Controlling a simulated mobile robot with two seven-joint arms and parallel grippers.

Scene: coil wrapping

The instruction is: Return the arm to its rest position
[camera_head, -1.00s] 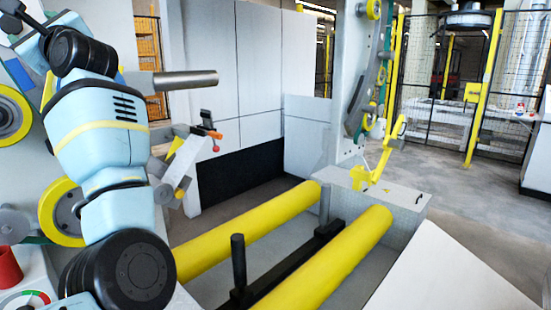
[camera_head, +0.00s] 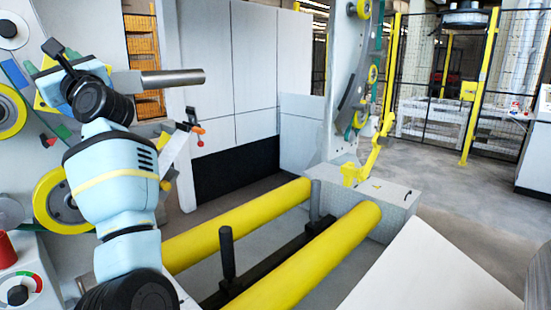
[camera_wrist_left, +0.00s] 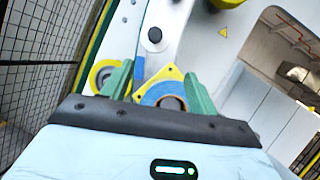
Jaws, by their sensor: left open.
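My left arm (camera_head: 115,180) is pale blue with black joints and stands raised at the left of the head view. Its gripper is hard to make out there against the machine. In the left wrist view my left gripper (camera_wrist_left: 158,84) shows two green fingers set apart, with nothing held between them. A yellow, blue and orange round machine part (camera_wrist_left: 165,95) shows behind the gap. My right arm and gripper are not in view.
A machine with yellow-rimmed rollers (camera_head: 62,200) and a metal bar (camera_head: 172,77) stands close by the left arm. Two long yellow rollers (camera_head: 325,260) lie in the middle. A white panel (camera_head: 425,275) is at lower right. Open floor (camera_head: 450,180) lies beyond.

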